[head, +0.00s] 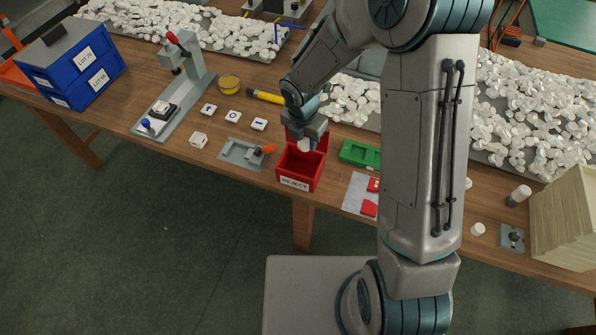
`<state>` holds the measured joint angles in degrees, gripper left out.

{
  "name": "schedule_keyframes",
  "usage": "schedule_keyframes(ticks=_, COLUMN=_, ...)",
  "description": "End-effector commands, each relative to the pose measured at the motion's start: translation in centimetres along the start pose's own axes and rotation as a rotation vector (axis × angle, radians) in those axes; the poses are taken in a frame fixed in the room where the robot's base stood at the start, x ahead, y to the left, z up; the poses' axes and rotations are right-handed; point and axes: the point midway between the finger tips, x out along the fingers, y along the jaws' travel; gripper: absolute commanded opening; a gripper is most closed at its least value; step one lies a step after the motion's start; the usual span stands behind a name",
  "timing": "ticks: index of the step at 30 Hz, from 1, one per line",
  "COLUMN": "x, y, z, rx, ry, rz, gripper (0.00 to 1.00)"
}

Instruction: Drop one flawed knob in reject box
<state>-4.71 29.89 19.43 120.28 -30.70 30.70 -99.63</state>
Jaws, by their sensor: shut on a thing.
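The red reject box (294,182), labelled "REJECT", stands near the front edge of the wooden table. My gripper (304,138) points down over the back part of this box. It is shut on a small white knob (305,146), which hangs just above the box opening. The flaw on the knob is too small to see. Three white pieces with dark marks (233,117) lie in a row to the left of the box. The inside of the box is partly hidden by the gripper and knob.
A grey fixture with an orange handle (241,153) sits just left of the box, and a green tray (360,154) just right. Heaps of white knobs (530,120) lie behind. My arm hides part of the table's right side.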

Motion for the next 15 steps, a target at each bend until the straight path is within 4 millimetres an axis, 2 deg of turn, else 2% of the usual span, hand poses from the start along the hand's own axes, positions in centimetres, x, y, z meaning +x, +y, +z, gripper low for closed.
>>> schedule_keyframes(ticks=7, x=0.08, y=-0.03, z=0.02, rx=0.001, ry=0.0, rz=0.0, gripper=0.14)
schedule_keyframes(ticks=8, x=0.08, y=-0.04, z=0.02, rx=0.001, ry=0.0, rz=0.0, gripper=0.38)
schedule_keyframes(ticks=10, x=0.08, y=-0.04, z=0.02, rx=0.002, ry=0.0, rz=0.0, gripper=0.58)
schedule_keyframes(ticks=11, x=0.08, y=-0.04, z=0.03, rx=0.002, ry=0.0, rz=0.0, gripper=0.61)
schedule_keyframes(ticks=15, x=0.08, y=-0.04, z=0.03, rx=0.002, ry=0.0, rz=0.0, gripper=0.61)
